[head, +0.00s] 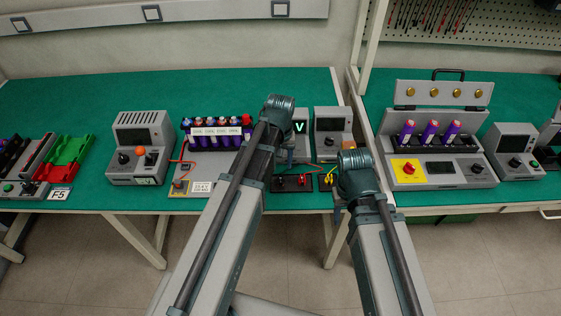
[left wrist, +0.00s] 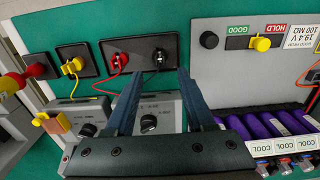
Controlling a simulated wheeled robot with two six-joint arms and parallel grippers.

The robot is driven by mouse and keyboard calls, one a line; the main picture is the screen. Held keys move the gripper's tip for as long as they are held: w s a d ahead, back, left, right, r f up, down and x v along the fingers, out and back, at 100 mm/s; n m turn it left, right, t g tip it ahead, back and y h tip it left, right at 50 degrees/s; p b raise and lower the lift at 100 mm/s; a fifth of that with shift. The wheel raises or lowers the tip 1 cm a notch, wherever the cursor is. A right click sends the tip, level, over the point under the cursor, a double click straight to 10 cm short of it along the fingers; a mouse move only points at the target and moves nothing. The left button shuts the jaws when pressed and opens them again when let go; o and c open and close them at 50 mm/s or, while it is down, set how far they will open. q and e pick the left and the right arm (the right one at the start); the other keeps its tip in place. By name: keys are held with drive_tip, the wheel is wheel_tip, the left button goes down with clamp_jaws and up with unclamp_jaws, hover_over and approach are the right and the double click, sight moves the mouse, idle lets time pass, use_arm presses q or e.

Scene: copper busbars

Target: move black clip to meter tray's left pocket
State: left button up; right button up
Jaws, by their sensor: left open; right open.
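My left gripper (left wrist: 160,75) is open in the left wrist view, its fingertips beside the near edge of the black two-pocket meter tray (left wrist: 139,72). A small dark item, apparently the black clip (left wrist: 160,58), sits in the tray's right pocket in that view, beyond and between the fingers, not held. A red clip (left wrist: 120,61) with a red lead sits in the other pocket.
A smaller tray with a yellow clip (left wrist: 74,66) stands beside the meter tray. The grey meter (left wrist: 150,118) stands close under the fingers.

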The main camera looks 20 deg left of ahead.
sight(280, 176)
use_arm(q)
wheel_tip(280, 176, up, 6)
drive_tip(key=p, duration=0.5)
drive_tip(key=s+d+m+y, duration=0.1)
drive_tip(key=s+d+m, duration=0.6)
drive_tip(key=s+d, duration=0.3)
drive_tip(key=s, duration=0.4)
drive_tip(key=shift+s+d, duration=0.15)
drive_tip(key=shift+d, duration=0.1)
drive_tip(key=shift+a+r, duration=0.1)
